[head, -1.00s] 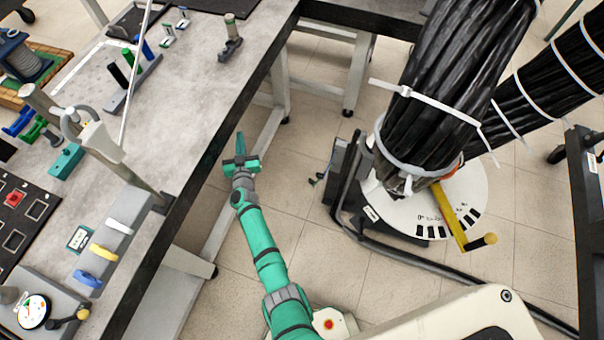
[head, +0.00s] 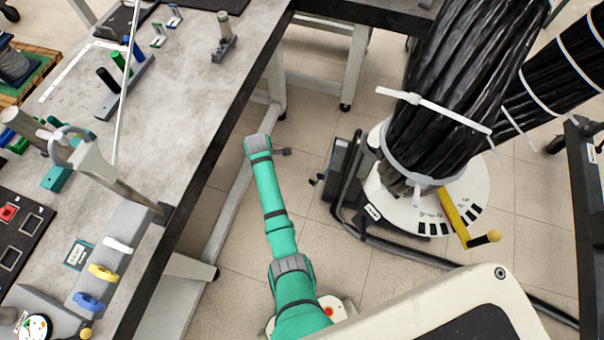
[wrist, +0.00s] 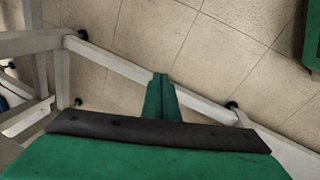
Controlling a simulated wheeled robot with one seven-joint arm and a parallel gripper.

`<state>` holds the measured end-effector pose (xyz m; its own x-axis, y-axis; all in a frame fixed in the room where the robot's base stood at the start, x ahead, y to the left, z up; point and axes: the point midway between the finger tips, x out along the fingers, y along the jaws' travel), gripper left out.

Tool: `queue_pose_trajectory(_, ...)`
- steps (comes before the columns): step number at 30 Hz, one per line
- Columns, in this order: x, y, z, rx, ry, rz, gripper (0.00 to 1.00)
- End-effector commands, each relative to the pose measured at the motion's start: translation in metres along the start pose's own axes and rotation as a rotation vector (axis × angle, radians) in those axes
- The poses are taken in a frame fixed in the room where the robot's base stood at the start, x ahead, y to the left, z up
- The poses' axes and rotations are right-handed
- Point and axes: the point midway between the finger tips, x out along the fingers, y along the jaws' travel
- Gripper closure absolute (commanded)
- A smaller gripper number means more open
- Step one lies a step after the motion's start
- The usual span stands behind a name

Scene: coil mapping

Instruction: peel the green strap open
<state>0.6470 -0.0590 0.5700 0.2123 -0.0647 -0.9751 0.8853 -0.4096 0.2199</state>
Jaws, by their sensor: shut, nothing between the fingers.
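Nothing in view shows clearly as a green strap.
The grey table (head: 205,80) has a dark front edge. White, yellow (head: 103,272) and blue handles sit on a grey bar. A thick black cable bundle (head: 440,90) with white ties stands on a round white plate (head: 405,215) at right. Table legs (wrist: 130,68) cross below my gripper.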

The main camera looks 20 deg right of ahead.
Motion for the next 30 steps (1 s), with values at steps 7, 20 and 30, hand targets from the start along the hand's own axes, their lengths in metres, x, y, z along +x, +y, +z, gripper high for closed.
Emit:
queue_pose_trajectory(7, -0.035, -0.011, 0.068, -0.025, -0.233, -0.180, 1.00)
queue_pose_trajectory(20, -0.013, -0.025, 0.089, -0.026, -0.280, -0.226, 1.00)
queue_pose_trajectory(30, 0.042, -0.036, 0.105, -0.025, -0.279, -0.224, 1.00)
